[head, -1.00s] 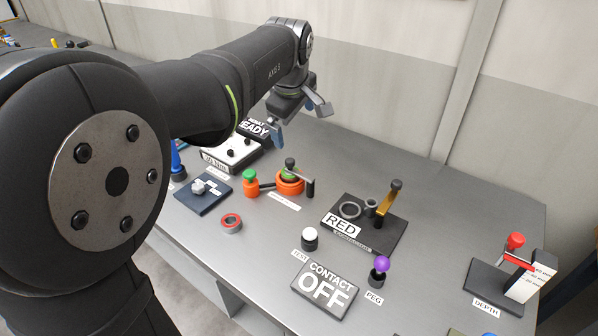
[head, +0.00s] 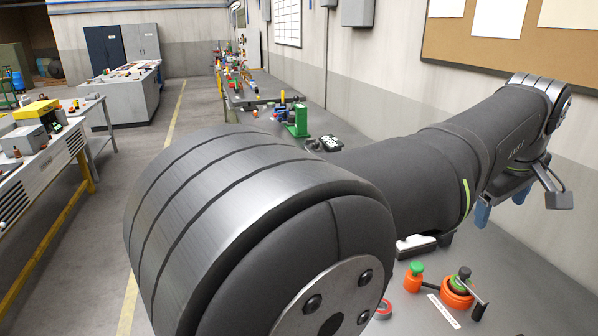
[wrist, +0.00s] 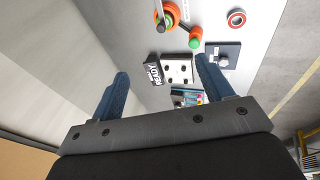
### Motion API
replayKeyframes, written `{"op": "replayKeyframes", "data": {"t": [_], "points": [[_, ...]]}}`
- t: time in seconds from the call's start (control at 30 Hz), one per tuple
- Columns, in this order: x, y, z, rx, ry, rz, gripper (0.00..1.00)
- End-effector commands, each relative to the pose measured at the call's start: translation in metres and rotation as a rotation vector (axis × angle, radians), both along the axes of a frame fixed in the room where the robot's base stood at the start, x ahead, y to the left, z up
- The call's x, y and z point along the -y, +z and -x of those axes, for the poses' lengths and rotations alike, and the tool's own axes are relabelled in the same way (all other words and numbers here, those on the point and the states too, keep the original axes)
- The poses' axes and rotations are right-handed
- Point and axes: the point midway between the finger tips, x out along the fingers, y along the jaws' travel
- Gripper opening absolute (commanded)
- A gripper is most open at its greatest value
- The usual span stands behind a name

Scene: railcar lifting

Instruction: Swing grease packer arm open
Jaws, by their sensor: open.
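The likely grease packer is an orange round base with a grey arm and black knobs (head: 458,291), at the lower right of the head view. It also shows at the top of the wrist view (wrist: 167,17), partly cut off by the edge. A green-topped orange piece (head: 414,276) stands beside it; its green knob shows in the wrist view (wrist: 195,43). My gripper (head: 503,204) is above the bench, up and to the right of the packer in the head view.
A red-and-grey ring (wrist: 237,19) lies on the bench. A wall with a cork board (head: 520,40) rises behind my arm. My arm hides much of the bench.

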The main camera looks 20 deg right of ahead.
Motion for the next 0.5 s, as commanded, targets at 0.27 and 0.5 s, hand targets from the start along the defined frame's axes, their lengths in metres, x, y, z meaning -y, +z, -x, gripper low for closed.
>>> {"op": "replayKeyframes", "data": {"t": [0.27, 0.5], "points": [[0.001, -0.011, -0.005, -0.037, 0.024, 0.002, 0.18], [0.001, -0.079, -0.037, -0.319, 0.219, 0.044, 0.0]]}}
